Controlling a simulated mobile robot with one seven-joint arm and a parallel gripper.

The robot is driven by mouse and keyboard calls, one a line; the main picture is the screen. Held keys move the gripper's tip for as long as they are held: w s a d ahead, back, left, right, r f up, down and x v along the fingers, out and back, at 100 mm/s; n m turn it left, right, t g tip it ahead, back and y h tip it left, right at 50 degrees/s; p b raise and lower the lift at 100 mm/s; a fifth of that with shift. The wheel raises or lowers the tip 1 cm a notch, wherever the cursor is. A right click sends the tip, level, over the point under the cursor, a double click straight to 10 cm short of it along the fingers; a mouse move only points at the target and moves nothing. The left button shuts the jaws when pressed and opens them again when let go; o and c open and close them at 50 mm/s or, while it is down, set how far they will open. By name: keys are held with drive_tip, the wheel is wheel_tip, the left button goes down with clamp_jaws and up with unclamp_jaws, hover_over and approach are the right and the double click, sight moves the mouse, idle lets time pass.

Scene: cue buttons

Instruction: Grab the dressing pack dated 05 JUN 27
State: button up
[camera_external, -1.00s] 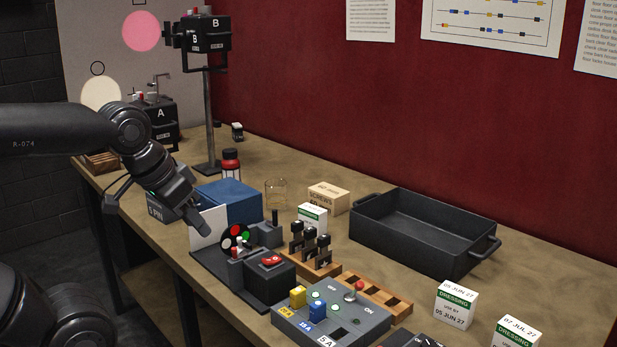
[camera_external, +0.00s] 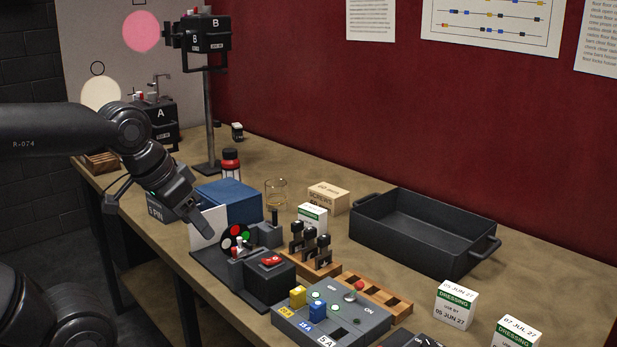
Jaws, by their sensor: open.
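The dressing pack dated 05 JUN 27 (camera_external: 455,305) is a small white box with a green band. It stands upright on the table at the right front. A second dressing pack (camera_external: 514,334), dated 07 JUL 27, stands to its right, partly cut off by the frame. A third white and green box (camera_external: 312,215) stands behind the black-knobbed levers; its date is not readable. My gripper (camera_external: 203,231) is at the left, above the table near the white panel and blue box, far from the dressing packs. It is open, with nothing seen in it.
A black tray (camera_external: 421,228) with handles stands behind the 05 JUN 27 pack. The switch panel (camera_external: 330,318), levers (camera_external: 310,240) and red-button box (camera_external: 268,272) lie between my gripper and the packs. A glass beaker (camera_external: 276,193) and screws box (camera_external: 328,196) stand farther back.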

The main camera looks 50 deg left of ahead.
drive_tip(key=o, duration=0.7)
drive_tip(key=shift+o, duration=0.2)
drive_tip(key=n+g, duration=0.1)
hover_over(456, 295)
drive_tip(key=s, duration=0.3)
wheel_tip(456, 295, down, 10)
drive_tip(key=f, duration=0.1)
drive_tip(key=x, duration=0.5)
drive_tip(key=shift+w+r, duration=0.15)
drive_tip(key=shift+w, duration=0.05)
drive_tip(key=shift+w+a+x, duration=0.1)
drive_tip(key=shift+w+x, duration=0.1)
drive_tip(key=shift+x, duration=1.2)
drive_tip(key=shift+w+a+x, duration=0.1)
drive_tip(key=shift+w+x, duration=0.05)
drive_tip(key=shift+x, duration=1.3)
